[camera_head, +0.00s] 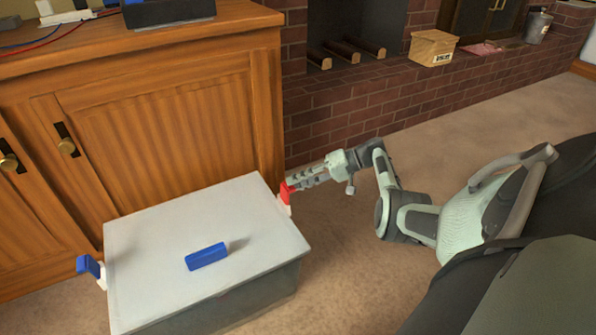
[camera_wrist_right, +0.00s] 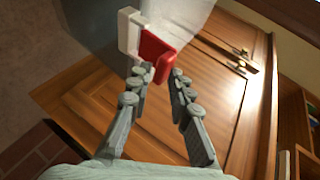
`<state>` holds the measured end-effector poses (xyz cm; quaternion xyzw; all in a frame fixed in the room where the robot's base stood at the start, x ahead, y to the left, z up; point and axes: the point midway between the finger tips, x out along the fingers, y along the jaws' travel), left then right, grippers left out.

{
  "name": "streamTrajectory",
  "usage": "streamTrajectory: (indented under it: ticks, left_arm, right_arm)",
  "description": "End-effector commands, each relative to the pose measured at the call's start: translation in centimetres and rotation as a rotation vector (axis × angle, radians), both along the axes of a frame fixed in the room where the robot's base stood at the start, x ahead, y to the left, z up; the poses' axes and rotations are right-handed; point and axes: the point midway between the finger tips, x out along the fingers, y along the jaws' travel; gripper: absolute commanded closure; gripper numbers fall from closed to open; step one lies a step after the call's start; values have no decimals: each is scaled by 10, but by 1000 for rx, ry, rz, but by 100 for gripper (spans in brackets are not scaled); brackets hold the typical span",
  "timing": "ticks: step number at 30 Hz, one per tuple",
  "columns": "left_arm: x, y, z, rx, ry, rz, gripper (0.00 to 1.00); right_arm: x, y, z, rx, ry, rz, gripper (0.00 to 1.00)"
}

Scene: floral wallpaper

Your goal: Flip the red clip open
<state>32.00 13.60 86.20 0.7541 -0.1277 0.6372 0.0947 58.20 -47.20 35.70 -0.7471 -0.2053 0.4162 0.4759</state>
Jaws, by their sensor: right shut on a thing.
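A grey storage box (camera_head: 262,300) with a pale lid (camera_head: 150,235) stands on the carpet. The red clip (camera_head: 285,194) is at the lid's right end, with a white part below it. In the right wrist view the red clip (camera_wrist_right: 155,50) sits beside its white part (camera_wrist_right: 129,30). My right gripper (camera_head: 291,186) reaches in from the right at the clip. In the wrist view its fingertips (camera_wrist_right: 162,73) are on either side of the red clip's near end, shut on it. How far the clip is tilted is hard to tell. My left gripper is out of view.
A blue block (camera_head: 206,257) is on the lid, and a blue clip (camera_head: 88,266) sticks out at the box's left end. A wooden cabinet (camera_head: 170,130) stands close behind. A brick hearth (camera_head: 345,115) is behind my right arm. Carpet right of the box is open.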

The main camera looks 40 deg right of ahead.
Motion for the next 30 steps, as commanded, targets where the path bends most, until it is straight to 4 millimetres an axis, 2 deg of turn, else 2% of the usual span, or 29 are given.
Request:
streamTrajectory:
  ticks: [1, 16, 17, 18, 30]
  left_arm:
    - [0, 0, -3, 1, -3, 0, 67]
    - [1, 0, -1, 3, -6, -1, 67]
    - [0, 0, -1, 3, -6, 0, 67]
    - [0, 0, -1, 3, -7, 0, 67]
    - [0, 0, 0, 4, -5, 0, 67]
  right_arm:
    - [-5, 6, -20, -11, 32, 1, 100]
    - [-5, 5, -21, -11, 32, 1, 100]
    - [-5, 5, -21, -11, 32, 1, 72]
    - [-5, 5, -21, -11, 32, 1, 67]
    - [-5, 3, -19, -11, 31, -1, 67]
